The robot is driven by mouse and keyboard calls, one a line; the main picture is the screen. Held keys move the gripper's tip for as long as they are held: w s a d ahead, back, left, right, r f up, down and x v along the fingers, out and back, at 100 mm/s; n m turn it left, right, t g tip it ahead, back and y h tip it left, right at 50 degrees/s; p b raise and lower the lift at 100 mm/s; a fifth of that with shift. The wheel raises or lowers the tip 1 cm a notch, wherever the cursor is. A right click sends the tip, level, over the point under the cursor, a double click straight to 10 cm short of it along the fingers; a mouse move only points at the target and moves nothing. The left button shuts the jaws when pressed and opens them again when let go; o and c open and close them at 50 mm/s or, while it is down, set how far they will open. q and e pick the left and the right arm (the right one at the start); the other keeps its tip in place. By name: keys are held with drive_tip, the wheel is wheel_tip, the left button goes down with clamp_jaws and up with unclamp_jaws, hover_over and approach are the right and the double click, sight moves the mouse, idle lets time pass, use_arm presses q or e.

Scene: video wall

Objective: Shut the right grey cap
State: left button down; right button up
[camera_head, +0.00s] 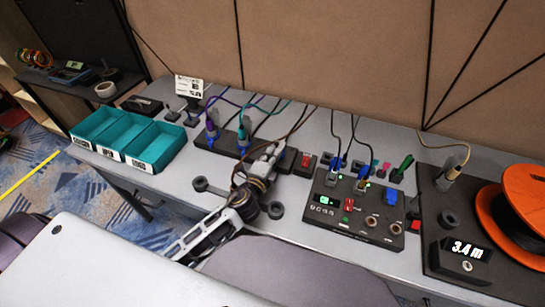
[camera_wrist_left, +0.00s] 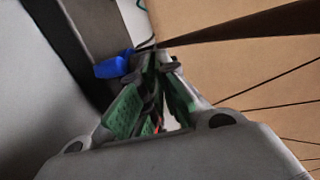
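I cannot single out the right grey cap for certain. A long black strip (camera_head: 230,141) on the desk carries a blue-purple plug (camera_head: 212,131) and a teal-blue plug (camera_head: 243,141). My left gripper (camera_head: 273,149) reaches in over the strip's right part, just right of the teal-blue plug, and hides what lies under it. In the left wrist view my left gripper (camera_wrist_left: 155,62) has its green-padded fingers drawn close together with nothing clearly held. A blue piece (camera_wrist_left: 113,67) lies just left of its fingertips. My right gripper is not in view.
A black box (camera_head: 352,208) with plugs and lit displays stands right of my arm, beside a small red-switch block (camera_head: 305,163). An orange cable reel (camera_head: 525,200) is at far right. Several cables hang behind the strip.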

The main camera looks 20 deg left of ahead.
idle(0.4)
use_arm(q)
drive_tip(key=c, duration=1.7)
unclamp_jaws()
